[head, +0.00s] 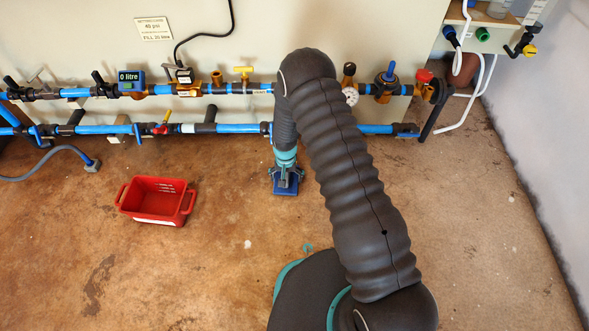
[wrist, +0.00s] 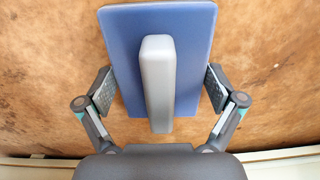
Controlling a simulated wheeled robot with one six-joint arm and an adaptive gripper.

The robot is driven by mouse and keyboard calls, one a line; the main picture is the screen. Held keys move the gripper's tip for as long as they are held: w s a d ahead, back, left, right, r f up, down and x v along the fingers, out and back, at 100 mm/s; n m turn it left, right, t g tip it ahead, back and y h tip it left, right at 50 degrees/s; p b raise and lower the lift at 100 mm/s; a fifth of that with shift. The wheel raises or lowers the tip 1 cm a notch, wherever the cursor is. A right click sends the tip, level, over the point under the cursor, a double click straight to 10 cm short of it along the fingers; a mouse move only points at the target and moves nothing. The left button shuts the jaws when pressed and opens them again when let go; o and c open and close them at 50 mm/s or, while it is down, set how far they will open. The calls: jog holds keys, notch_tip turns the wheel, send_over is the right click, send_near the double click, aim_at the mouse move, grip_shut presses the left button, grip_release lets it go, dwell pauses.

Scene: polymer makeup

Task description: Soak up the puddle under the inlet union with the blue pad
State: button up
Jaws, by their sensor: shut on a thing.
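The blue pad (wrist: 187,75) has a grey raised grip bar (wrist: 157,85) down its middle. My gripper (wrist: 160,90) has one finger at each side edge of the pad and is shut on it. In the head view my gripper (head: 287,178) points down at the floor in front of the pipes, with the pad (head: 285,191) under it. I cannot tell whether the pad touches the floor. I cannot make out a puddle on the mottled brown floor, and I cannot tell which pipe fitting is the inlet union. My arm hides part of the pipes and floor.
A red basket (head: 158,199) stands on the floor to the left. Two blue pipe runs (head: 235,128) with valves line the wall (head: 330,40). A grey hose (head: 50,152) lies at far left. White tubes (head: 478,95) hang at right. The floor between basket and gripper is clear.

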jog(key=shift+s+a, duration=0.5)
jog(key=shift+s, duration=0.05)
jog(key=shift+s+d, duration=0.15)
jog(key=shift+d, duration=1.1)
jog(key=shift+d+r, duration=0.15)
jog(key=shift+d, duration=0.05)
jog(key=shift+a+r+p, duration=0.1)
jog(key=shift+r+p, duration=1.75)
jog(key=shift+r, duration=2.1)
